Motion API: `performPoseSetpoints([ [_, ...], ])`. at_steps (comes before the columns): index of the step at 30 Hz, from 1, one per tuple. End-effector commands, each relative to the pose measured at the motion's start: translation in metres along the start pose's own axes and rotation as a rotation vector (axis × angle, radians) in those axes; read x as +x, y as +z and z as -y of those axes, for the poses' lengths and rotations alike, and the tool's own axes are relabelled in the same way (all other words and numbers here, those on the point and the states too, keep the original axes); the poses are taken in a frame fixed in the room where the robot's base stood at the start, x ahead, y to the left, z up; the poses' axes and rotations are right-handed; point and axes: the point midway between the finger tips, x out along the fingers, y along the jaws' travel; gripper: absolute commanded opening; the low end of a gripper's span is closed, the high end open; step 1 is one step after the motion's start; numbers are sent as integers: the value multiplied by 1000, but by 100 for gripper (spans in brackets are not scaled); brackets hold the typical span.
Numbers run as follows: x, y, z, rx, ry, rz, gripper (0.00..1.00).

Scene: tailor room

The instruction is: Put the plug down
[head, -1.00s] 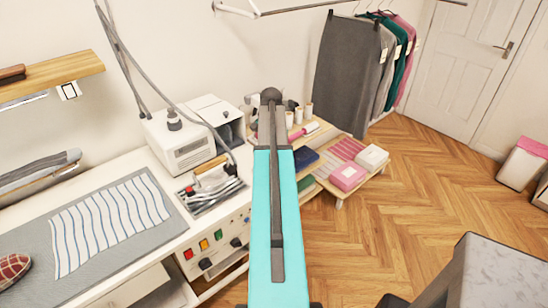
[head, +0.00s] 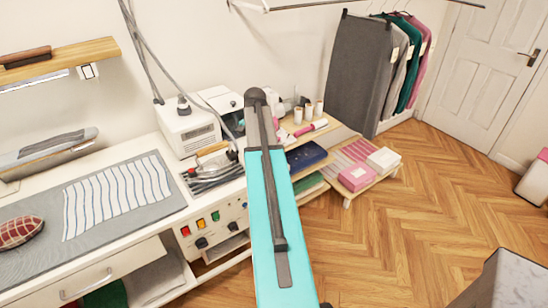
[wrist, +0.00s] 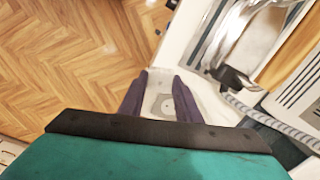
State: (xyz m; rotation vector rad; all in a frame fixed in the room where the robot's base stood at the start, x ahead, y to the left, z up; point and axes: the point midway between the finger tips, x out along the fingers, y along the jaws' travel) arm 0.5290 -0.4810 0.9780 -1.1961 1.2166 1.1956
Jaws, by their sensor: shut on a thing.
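My gripper (wrist: 160,100) shows in the wrist view as two dark purple fingers with a small pale grey piece between them. I take this piece to be the plug (wrist: 166,104); it has a small round mark, and its rest is hidden by my wrist. The fingers are shut on it, above a white surface beside the wooden floor. In the head view my teal arm hides the gripper and the plug.
A white worktop (head: 130,150) carries a steam station (head: 188,128) and an iron on a metal rest (head: 212,172). A wall socket (head: 87,71) sits under the wooden shelf (head: 55,57). A low stand (head: 350,190) holds boxes.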

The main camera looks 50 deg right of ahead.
Motion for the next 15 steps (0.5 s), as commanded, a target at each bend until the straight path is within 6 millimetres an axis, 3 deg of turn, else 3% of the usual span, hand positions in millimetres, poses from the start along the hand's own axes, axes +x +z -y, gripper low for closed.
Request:
performPoseSetpoints([
  [15, 2, 137, 84, -331, -1, -1, 0],
])
